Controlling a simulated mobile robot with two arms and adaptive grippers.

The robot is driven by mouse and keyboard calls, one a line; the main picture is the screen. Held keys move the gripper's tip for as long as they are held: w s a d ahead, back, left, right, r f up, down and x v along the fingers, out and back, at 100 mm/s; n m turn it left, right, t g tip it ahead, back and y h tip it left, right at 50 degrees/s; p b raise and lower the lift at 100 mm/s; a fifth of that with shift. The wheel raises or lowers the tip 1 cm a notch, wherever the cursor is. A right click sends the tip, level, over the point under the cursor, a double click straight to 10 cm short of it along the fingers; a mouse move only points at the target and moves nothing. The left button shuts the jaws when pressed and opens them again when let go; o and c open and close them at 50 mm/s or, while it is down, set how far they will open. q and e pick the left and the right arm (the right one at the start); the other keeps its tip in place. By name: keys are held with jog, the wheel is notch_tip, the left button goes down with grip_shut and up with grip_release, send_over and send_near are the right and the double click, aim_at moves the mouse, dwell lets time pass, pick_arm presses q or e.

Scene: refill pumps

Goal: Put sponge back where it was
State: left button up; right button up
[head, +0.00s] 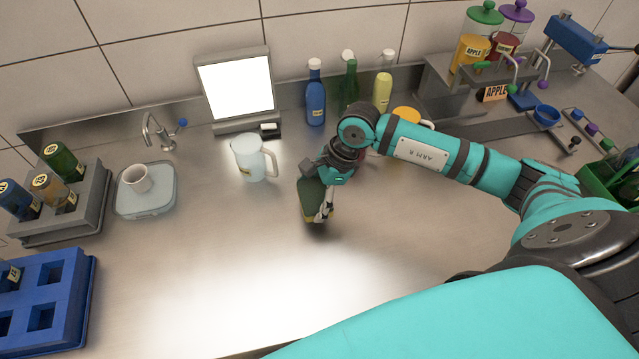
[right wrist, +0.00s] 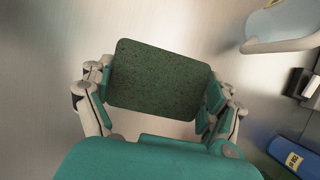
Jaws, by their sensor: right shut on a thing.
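The sponge (head: 312,197) has a dark green face and a yellowish edge. My right gripper (head: 325,203) is shut on it in the middle of the steel counter. In the right wrist view the sponge's green face (right wrist: 160,78) fills the space between the two fingers of the gripper (right wrist: 160,98), one finger on each side. Part of the sponge is hidden behind the fingers in the head view. I cannot tell whether it touches the counter. My left gripper is not in view.
A clear pitcher (head: 250,158) stands just left of the sponge, with a lit panel (head: 236,87) behind it. Blue (head: 315,97), green (head: 349,84) and yellow (head: 383,88) bottles stand along the wall. A cup (head: 137,179) sits on the sink tray at left. The front counter is clear.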

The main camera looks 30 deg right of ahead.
aim_at(319, 182)
jog(key=shift+w+d, duration=0.6)
jog(key=shift+w, duration=0.05)
jog(key=shift+w+d+p, duration=0.35)
jog(key=shift+w+d, duration=0.05)
jog(key=shift+w, duration=0.1)
jog(key=shift+w+d+f+p, duration=0.2)
jog(key=shift+p, duration=0.1)
notch_tip(319, 182, down, 3)
jog(key=shift+r+p, duration=0.2)
jog(key=shift+p, duration=0.5)
jog(key=shift+f, duration=0.3)
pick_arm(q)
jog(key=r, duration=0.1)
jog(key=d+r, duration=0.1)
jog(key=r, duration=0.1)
pick_arm(e)
jog(key=shift+f, duration=0.1)
